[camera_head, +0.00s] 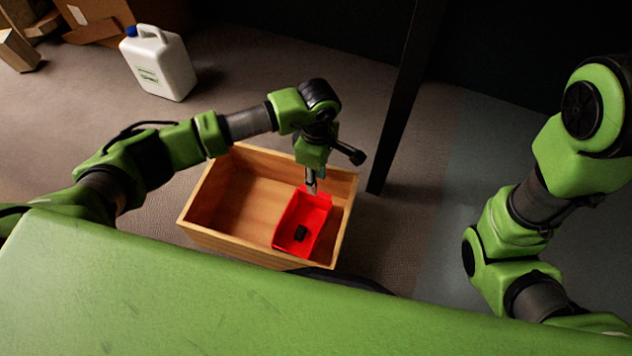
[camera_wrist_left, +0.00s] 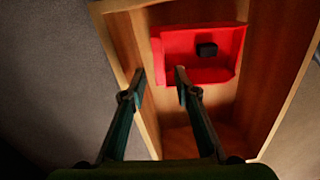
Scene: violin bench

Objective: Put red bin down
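The red bin (camera_head: 292,226) is inside the wooden box on the floor, toward the box's right side. A small black object (camera_head: 300,233) lies in it. My left gripper (camera_head: 312,188) points down at the bin's far edge. In the left wrist view the red bin (camera_wrist_left: 217,68) shows beyond the left gripper (camera_wrist_left: 160,73). Its two fingers are apart, with the bin's near side edge showing in the gap between them; I see no contact. My right arm shows at the right of the head view, but its gripper does not.
The wooden box (camera_head: 207,190) has free floor inside to the left of the bin. A white jug (camera_head: 160,68) with a blue cap stands at the back left, near cardboard (camera_head: 95,30). A dark post (camera_head: 405,100) rises behind the box's right side.

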